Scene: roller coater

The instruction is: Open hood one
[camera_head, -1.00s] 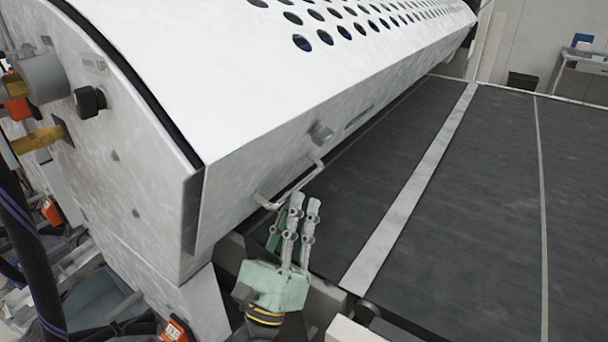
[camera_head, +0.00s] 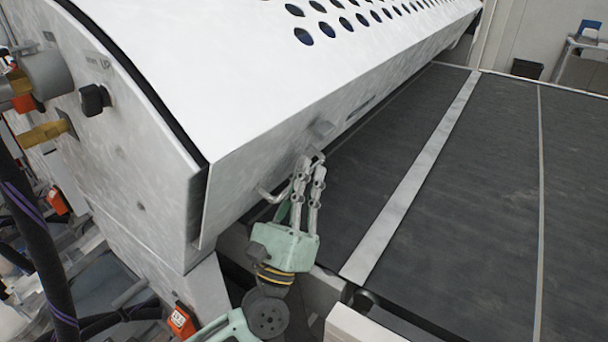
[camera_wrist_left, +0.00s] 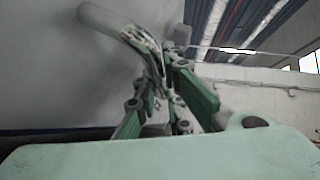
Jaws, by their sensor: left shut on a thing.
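Hood one (camera_head: 290,85) is the large white curved cover with rows of round holes, sloping down across the upper part of the head view. A bent metal handle (camera_head: 268,194) sits on its lower front edge. My left gripper (camera_head: 310,168) is at this handle, its fingers shut around the handle's right part and covering it. In the left wrist view the handle (camera_wrist_left: 105,20) runs as a pale bar between the green and grey fingers (camera_wrist_left: 160,65). A thin dark gap shows between the hood's edge and the side housing. My right gripper is not in view.
A dark flat conveyor belt (camera_head: 450,200) with a pale strip (camera_head: 410,190) lies right of the hood. The grey side housing (camera_head: 130,150) with a black knob (camera_head: 95,99) stands at left. Dark hoses (camera_head: 45,260) hang at lower left.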

